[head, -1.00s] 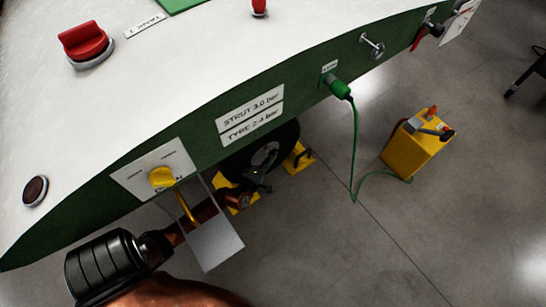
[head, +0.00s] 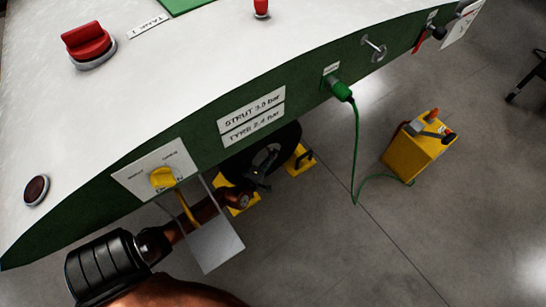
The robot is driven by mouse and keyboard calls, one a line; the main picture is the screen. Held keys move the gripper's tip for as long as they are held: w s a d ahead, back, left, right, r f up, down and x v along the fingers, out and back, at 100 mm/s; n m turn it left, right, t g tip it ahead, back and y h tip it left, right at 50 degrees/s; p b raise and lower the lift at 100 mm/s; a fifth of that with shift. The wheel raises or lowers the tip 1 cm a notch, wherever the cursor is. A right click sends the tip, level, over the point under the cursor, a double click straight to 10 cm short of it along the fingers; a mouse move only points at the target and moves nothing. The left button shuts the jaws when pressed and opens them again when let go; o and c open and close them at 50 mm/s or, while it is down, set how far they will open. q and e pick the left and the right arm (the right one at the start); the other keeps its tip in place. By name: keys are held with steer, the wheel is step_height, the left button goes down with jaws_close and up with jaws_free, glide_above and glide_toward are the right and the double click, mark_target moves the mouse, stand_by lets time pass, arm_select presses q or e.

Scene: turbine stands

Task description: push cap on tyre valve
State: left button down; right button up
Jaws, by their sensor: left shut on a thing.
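The black tyre (head: 291,136) stands under the green-sided body, partly hidden behind its lower edge and my arm. My left arm comes in from the lower left, and my left gripper (head: 262,179) is at the near side of the wheel, in front of its hub. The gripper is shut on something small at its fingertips. I cannot make out whether that is the cap. The tyre valve is too small or hidden to see, so I cannot tell whether anything touches it. My right gripper is not in view.
Yellow chocks (head: 300,159) flank the wheel. A grey plate (head: 215,247) hangs close beside my left forearm, below a panel with a yellow knob (head: 162,178). A green cable (head: 355,150) runs to a yellow box (head: 418,152) on the right. The floor between is clear.

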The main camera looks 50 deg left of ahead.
arm_select(q)
steer(key=shift+a+r, duration=0.2)
steer(key=shift+a, duration=0.55)
steer(key=c, duration=1.8)
jaws_free()
steer(key=shift+f, duration=0.1)
steer(key=shift+o, duration=0.4)
steer(key=shift+o, duration=0.9)
steer(key=shift+d+f, duration=0.1)
steer(key=shift+d, duration=0.2)
